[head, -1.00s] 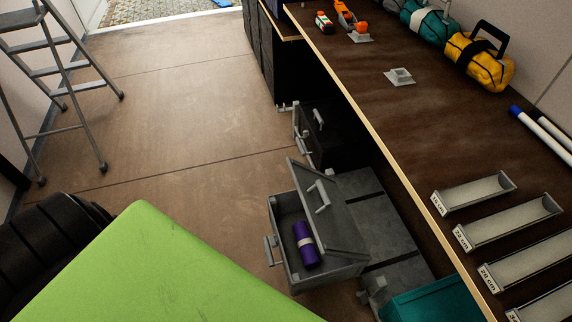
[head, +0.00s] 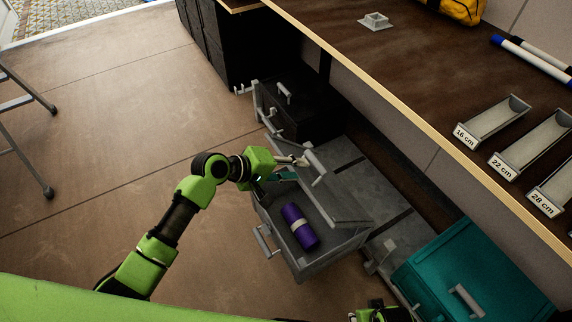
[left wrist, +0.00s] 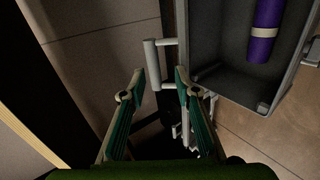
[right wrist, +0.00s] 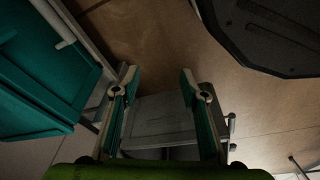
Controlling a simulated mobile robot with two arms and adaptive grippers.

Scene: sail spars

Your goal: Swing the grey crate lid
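The grey crate (head: 330,258) stands on the floor with its grey lid (head: 345,207) raised at a steep slant. A purple roll with a pale band (head: 299,226) lies inside; it also shows in the left wrist view (left wrist: 264,45). My left gripper (head: 298,164) is beside the lid's handle (head: 316,168). In the left wrist view, my left gripper (left wrist: 160,77) is open, with the handle (left wrist: 153,65) just ahead between its fingertips; contact is not clear. My right gripper (right wrist: 157,76) is open and empty, with a grey box surface (right wrist: 160,122) beyond it.
A teal crate (head: 470,270) stands right of the grey one, under the bench's front edge. A black crate (head: 305,105) stands behind. The bench (head: 420,95) overhangs on the right. The floor (head: 110,130) to the left is mostly clear, with a stepladder (head: 25,100) at the edge.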

